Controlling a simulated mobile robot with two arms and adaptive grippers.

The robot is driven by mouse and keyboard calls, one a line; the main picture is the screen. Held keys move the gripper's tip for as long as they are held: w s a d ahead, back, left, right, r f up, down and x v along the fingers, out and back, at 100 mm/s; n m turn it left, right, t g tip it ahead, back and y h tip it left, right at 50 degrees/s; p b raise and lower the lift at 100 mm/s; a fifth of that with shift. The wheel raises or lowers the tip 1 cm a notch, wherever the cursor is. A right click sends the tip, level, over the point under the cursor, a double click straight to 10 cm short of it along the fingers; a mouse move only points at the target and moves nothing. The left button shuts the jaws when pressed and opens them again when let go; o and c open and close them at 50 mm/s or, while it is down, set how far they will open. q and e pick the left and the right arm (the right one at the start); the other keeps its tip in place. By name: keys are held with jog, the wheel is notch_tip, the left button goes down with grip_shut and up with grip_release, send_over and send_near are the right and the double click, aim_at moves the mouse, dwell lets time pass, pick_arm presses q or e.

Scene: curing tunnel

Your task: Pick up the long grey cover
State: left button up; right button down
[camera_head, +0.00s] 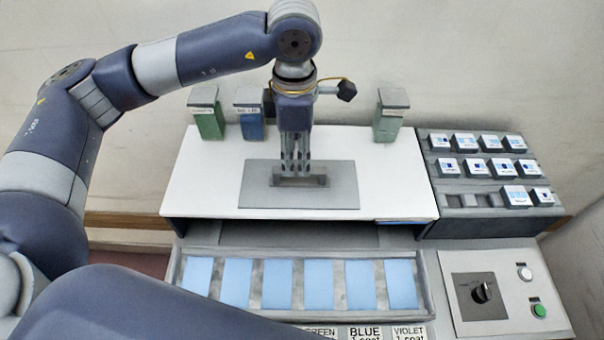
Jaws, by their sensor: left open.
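The long grey cover (338,192) lies flat on the white top of the tunnel (205,190), with a darker raised or recessed grip piece in its middle. My left gripper (296,172) points straight down over the cover. Its fingertips are at the grip piece and partly hide its back edge. The left gripper is open; I cannot tell whether it touches the cover. My right gripper is not in view.
Green (208,118), blue (250,122) and green (388,118) blocks with grey tops stand at the back. A rack (470,215) of small labelled boxes is right. In front are a tray (430,285) of blue panels and a control panel (475,320) with a knob.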

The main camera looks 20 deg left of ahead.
pick_arm(q)
jog(key=shift+f, duration=0.55)
jog(key=shift+w+d+f, duration=0.15)
jog(key=shift+w+f, duration=0.05)
jog(key=shift+f, duration=0.1)
jog(key=shift+w+f+p, duration=0.2)
jog(key=shift+f+p, duration=0.1)
jog(key=shift+p, duration=0.1)
notch_tip(320, 180, down, 4)
jog(key=shift+p, duration=1.2)
jog(key=shift+w+f, duration=0.15)
jog(key=shift+f, duration=0.25)
grip_shut()
